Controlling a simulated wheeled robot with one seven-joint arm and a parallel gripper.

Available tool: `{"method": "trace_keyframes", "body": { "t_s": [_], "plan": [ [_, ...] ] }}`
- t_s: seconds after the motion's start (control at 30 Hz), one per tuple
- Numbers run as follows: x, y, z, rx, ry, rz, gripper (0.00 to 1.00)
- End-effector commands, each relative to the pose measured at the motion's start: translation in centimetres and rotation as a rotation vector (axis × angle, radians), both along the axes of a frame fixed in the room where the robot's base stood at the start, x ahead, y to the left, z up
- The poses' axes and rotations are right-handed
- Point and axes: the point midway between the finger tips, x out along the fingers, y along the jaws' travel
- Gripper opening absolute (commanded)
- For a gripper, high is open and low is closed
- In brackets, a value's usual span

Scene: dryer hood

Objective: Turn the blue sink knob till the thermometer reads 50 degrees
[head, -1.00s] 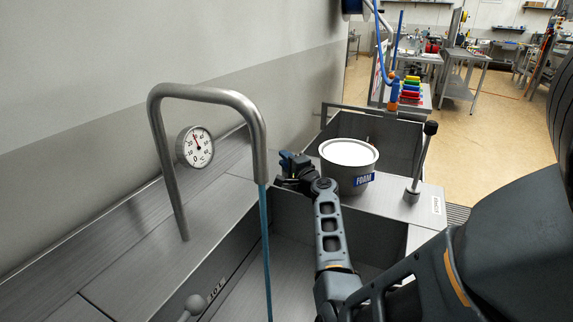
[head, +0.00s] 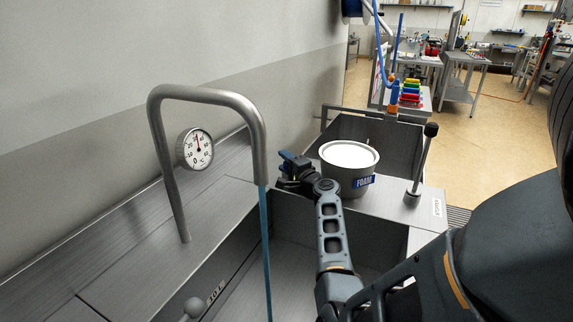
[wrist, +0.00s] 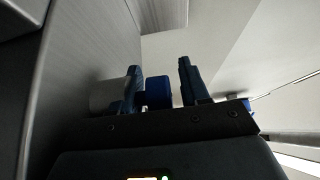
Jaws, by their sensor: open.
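The thermometer (head: 195,149) is a round white dial behind the bent sink pipe (head: 206,92). Its red needle points almost straight up; the exact number is too small to read surely. My gripper (head: 291,165) is beyond the pipe, low at the sink's back edge, beside the foam pot. In the wrist view my gripper (wrist: 162,88) has its two dark blue fingers apart, with the blue knob (wrist: 157,93) showing between them. I cannot tell whether the fingers touch it. In the head view the gripper largely hides the knob.
The grey foam pot (head: 349,168) stands close right of my gripper. A black-topped lever (head: 423,160) rises farther right. Blue water (head: 266,250) runs from the pipe into the sink. A ball-ended lever (head: 194,306) is at the front left.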

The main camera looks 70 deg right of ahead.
Motion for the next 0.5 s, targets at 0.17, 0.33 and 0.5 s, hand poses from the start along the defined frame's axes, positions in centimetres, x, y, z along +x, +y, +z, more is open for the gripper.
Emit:
{"method": "trace_keyframes", "body": {
  "t_s": [0.17,0.33,0.5],
  "plan": [
    [0.03,0.02,0.16,0.000,0.000,-0.020,0.45],
    [0.06,0.03,0.32,0.001,0.000,-0.095,0.45],
    [-0.09,-0.11,0.34,0.001,0.000,-0.208,0.45]
  ]
}}
